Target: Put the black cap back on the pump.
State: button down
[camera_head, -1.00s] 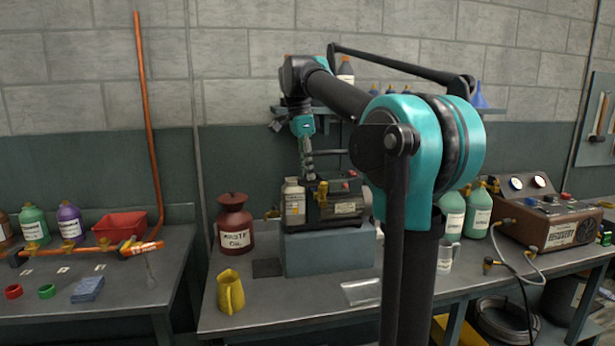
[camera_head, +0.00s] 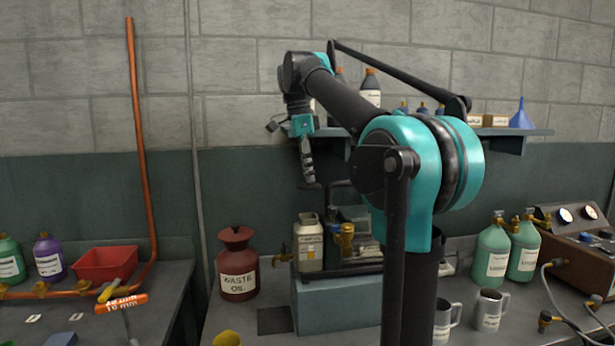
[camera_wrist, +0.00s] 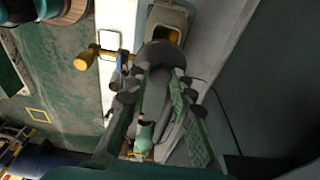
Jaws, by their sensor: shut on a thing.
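The pump (camera_head: 362,243) is a dark unit with brass fittings on a blue-grey block (camera_head: 335,303) on the bench. My arm hides its right part. A brass fitting (camera_head: 345,238) stands upright on its near side. My gripper (camera_head: 309,183) points down above the pump's left side, apart from it. In the wrist view my gripper (camera_wrist: 160,68) is shut on a dark grey rounded piece, seemingly the black cap (camera_wrist: 160,53). The fingers partly hide it. In the head view the cap is hard to tell from the dark fingertips.
A red waste oil can (camera_head: 237,265) is further left. Green bottles (camera_head: 493,250) and metal mugs (camera_head: 489,310) stand right. A shelf (camera_head: 535,133) with bottles runs behind my arm.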

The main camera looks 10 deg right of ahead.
jog(key=shift+w, duration=0.35)
notch_tip(320, 180, down, 8)
dwell(0.6)
jog(key=shift+f, duration=0.25)
dwell(2.3)
jog(key=c, duration=1.2)
grip_release()
jog(key=o, duration=0.4)
jog(key=shift+o, duration=0.2)
jog(key=shift+r, duration=3.5)
